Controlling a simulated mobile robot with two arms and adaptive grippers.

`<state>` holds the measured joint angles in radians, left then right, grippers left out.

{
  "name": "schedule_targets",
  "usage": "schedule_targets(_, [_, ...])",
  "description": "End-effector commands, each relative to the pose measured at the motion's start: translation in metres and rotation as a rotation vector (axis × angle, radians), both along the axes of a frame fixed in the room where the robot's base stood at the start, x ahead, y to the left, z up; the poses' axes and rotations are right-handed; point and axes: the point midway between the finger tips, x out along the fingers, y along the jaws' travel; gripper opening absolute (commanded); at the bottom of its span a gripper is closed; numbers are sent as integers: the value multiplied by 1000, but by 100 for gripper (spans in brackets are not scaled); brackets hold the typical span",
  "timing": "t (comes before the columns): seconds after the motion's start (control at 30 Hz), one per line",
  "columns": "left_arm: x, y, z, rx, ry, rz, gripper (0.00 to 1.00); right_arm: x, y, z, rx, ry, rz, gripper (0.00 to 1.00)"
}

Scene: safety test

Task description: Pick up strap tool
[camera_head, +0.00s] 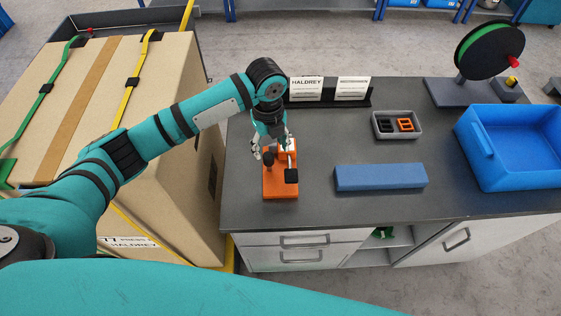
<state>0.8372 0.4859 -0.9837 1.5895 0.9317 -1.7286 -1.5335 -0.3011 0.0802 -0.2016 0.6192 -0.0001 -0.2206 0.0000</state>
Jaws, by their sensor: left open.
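The strap tool (280,187), an orange device with black knobs and a pale part on top, sits on the dark workbench top near its left end. My left arm comes in from the left, and my left gripper (272,149) points down over the back part of the tool. Its fingers are open, one on the left side and one near the pale part. I cannot tell whether they touch the tool. The gripper hides part of the tool's back end. My right gripper is not in view.
A big strapped carton (150,100) stands left of the workbench (310,210). On the bench are a blue block (380,177), a small grey tray (384,127), a blue bin (480,165), a strap reel (488,48) and label cards (307,88). Bench around the tool is clear.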

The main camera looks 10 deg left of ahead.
Motion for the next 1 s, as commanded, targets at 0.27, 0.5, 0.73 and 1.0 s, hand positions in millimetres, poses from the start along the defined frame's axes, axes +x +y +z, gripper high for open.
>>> schedule_targets(0.27, [1, 4, -21, 2, 4, 2, 57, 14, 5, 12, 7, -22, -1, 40])
schedule_targets(0.5, [4, 8, -54, 1, 1, -1, 57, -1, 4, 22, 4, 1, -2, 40])
schedule_targets(0.73, [4, 8, -61, 1, -2, 0, 57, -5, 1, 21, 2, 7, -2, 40])
schedule_targets(1.0, [4, 8, -60, 1, -2, 0, 31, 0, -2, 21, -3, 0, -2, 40])
